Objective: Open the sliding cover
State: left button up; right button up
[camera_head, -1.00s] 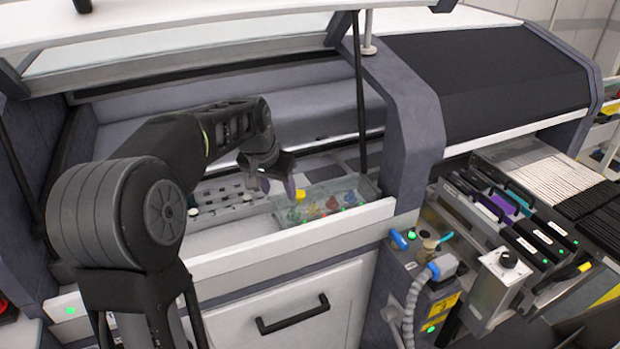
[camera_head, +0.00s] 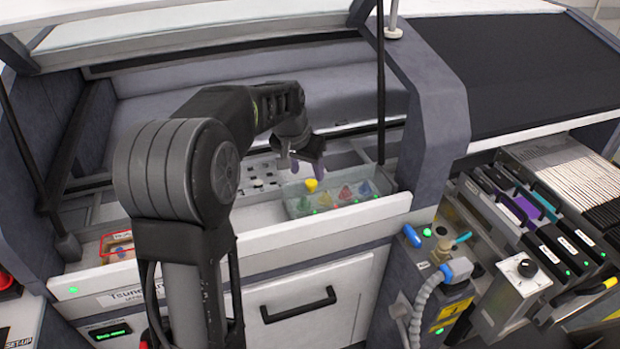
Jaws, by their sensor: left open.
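A clear compartment box (camera_head: 377,207) with small coloured pieces sits in the machine's open bay, behind the white front ledge. A yellow knob (camera_head: 311,185) stands near its left end. Whether the knob belongs to a sliding cover on the box is hard to tell, as any cover is see-through. My left gripper (camera_head: 306,163) is open, pointing down just above and behind the knob, with nothing seen between its fingers. My right gripper is not in view.
A grey rack with holes (camera_head: 262,174) lies left of the box. A red-edged bin (camera_head: 117,246) is at the bay's left end. A dark strut (camera_head: 381,90) rises by the box's right end. A grey pillar (camera_head: 440,110) and feeders (camera_head: 545,225) stand to the right.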

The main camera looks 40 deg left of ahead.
aim_at(311, 182)
pick_arm(q)
jog(key=x, duration=0.5)
grip_shut()
dwell(0.5)
dwell(0.9)
